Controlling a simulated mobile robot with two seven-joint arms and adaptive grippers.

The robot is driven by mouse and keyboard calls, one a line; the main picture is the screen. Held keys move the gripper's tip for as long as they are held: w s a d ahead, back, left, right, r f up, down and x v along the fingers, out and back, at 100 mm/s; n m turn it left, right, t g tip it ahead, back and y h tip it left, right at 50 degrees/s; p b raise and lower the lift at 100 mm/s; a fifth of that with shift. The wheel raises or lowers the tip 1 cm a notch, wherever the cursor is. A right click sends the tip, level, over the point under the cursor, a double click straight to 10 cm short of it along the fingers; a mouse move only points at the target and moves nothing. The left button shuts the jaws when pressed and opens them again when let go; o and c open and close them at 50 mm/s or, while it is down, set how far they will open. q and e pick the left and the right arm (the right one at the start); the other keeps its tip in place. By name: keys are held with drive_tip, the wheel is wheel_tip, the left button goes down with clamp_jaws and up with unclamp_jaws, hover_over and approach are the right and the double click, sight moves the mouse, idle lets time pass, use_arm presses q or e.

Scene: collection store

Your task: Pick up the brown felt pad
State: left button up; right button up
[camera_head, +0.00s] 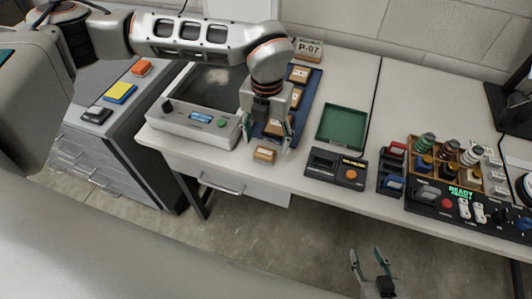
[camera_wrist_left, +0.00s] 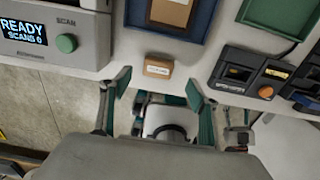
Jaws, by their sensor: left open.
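A small brown block with a pale label on its front (camera_head: 264,155), which looks like the brown felt pad, lies at the table's front edge. It also shows in the left wrist view (camera_wrist_left: 158,68), just beyond the gap between my fingers. My left gripper (camera_head: 268,139) is open and empty above the table beside the block, its fingertips spread in the left wrist view (camera_wrist_left: 158,88). My right gripper (camera_head: 366,254) is open and empty, low in front of the table over the floor.
A blue tray (camera_head: 313,98) with several labelled brown blocks lies behind the left gripper. A grey scanner (camera_head: 190,127) stands left. A green tray (camera_head: 342,126) and a black device with an orange knob (camera_head: 337,168) stand right. Bare table surrounds the small block.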

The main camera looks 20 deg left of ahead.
sight(265, 152)
use_arm(q)
drive_tip(key=f, duration=0.5)
drive_tip(key=shift+a+f, duration=0.2)
drive_tip(key=shift+f, duration=0.15)
drive_tip(key=c, duration=1.1)
